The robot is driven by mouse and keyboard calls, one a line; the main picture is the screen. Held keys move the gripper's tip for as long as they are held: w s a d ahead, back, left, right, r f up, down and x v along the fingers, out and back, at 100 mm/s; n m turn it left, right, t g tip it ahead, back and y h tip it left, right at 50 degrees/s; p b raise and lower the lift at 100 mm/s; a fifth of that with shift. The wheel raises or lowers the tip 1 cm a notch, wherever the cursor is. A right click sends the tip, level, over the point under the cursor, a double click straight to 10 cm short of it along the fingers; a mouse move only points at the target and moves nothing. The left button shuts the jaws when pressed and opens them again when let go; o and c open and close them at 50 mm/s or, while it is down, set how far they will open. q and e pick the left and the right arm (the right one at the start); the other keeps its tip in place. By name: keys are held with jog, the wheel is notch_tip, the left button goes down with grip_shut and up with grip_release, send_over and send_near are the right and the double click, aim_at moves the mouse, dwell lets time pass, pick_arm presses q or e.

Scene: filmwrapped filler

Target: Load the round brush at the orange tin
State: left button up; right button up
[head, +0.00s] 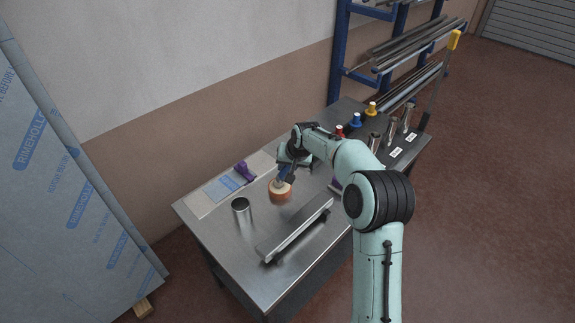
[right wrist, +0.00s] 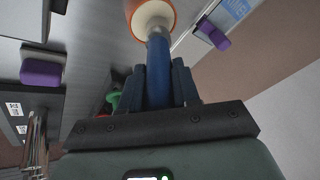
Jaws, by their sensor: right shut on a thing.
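The orange tin (head: 279,195) stands on the metal workbench with a pale cream top inside its rim. It also shows at the top of the right wrist view (right wrist: 133,10). My right gripper (head: 286,175) is just above the tin, shut on the blue handle of the round brush (right wrist: 158,75). The brush points down at the tin, and its grey ferrule meets the cream surface in the right wrist view. Its bristle tip is hidden, so I cannot tell how deep it sits. My left gripper is not in view.
Red, blue and yellow-topped items (head: 371,108) and several metal cups (head: 391,131) stand farther right.

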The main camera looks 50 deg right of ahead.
dwell(0.3)
jog(key=shift+r+p, duration=2.6)
jog(key=shift+r, duration=0.95)
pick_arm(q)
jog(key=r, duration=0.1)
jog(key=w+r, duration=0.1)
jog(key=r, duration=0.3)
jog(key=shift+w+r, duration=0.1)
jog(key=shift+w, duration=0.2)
pick_arm(e)
jog(key=shift+f, duration=0.1)
